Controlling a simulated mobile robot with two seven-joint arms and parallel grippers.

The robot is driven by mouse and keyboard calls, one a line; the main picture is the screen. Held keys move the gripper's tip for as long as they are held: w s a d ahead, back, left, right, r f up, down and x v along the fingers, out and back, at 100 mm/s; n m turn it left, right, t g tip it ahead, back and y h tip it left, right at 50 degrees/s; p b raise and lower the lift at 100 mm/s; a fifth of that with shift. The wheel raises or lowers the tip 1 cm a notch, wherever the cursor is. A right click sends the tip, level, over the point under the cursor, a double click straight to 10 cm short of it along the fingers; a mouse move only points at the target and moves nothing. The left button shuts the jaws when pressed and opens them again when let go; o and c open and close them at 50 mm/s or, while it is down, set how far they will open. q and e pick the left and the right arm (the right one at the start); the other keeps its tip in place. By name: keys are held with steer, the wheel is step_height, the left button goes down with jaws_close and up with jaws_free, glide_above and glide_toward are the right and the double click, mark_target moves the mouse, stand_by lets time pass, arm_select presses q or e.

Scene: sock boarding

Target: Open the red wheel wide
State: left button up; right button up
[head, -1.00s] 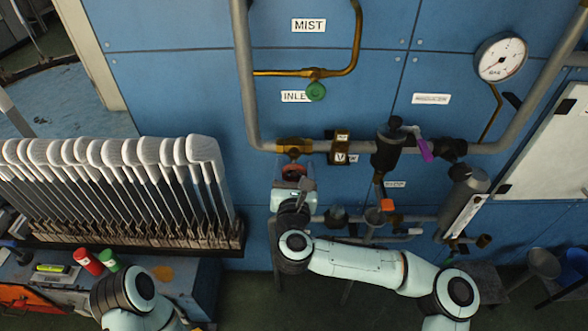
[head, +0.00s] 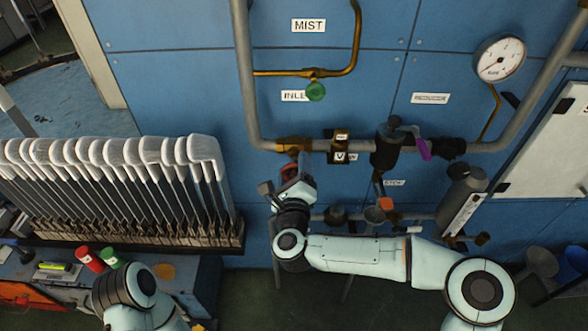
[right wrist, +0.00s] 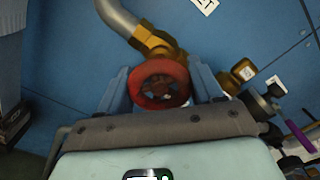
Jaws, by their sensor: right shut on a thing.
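The red wheel (right wrist: 160,84) shows in the right wrist view, facing the camera, in front of a brass valve (right wrist: 156,42) on a grey pipe. My right gripper (right wrist: 162,82) has one finger on each side of the wheel and is shut on it. In the head view the wheel (head: 294,168) is mostly hidden behind my right gripper (head: 292,172), below the brass fitting at the pipe's lower bend. In the head view only part of my left arm shows at the lower left; its gripper is not in view.
A green knob (head: 316,91) sits on the brass line above. A black valve with a purple lever (head: 424,149) and a gauge (head: 500,58) are to the right. A rack of white sock boards (head: 110,190) stands at the left. Blue panel surrounds the pipes.

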steer(key=n+b, duration=0.1)
steer(key=n, duration=0.5)
steer(key=shift+a+r+n, duration=0.1)
steer(key=shift+r+n, duration=0.05)
steer(key=shift+n, duration=0.15)
steer(key=n, duration=0.5)
steer(key=n+p, duration=0.1)
steer(key=n, duration=0.4)
steer(key=shift+n, duration=0.4)
steer(key=n+p, duration=0.2)
steer(key=n, duration=0.3)
steer(key=n+p, duration=0.2)
steer(key=n, duration=0.3)
steer(key=shift+f, duration=0.2)
steer(key=n+p, duration=0.2)
steer(key=n, duration=0.2)
steer(key=shift+n, duration=0.3)
steer(key=n+p, duration=0.2)
steer(key=n, duration=0.3)
steer(key=shift+p, duration=0.3)
steer(key=n+p, duration=0.1)
steer(key=n, duration=0.3)
steer(key=shift+f+n+p, duration=0.1)
steer(key=shift+n+p, duration=0.2)
steer(key=shift+p, duration=0.1)
steer(key=shift+d, duration=0.2)
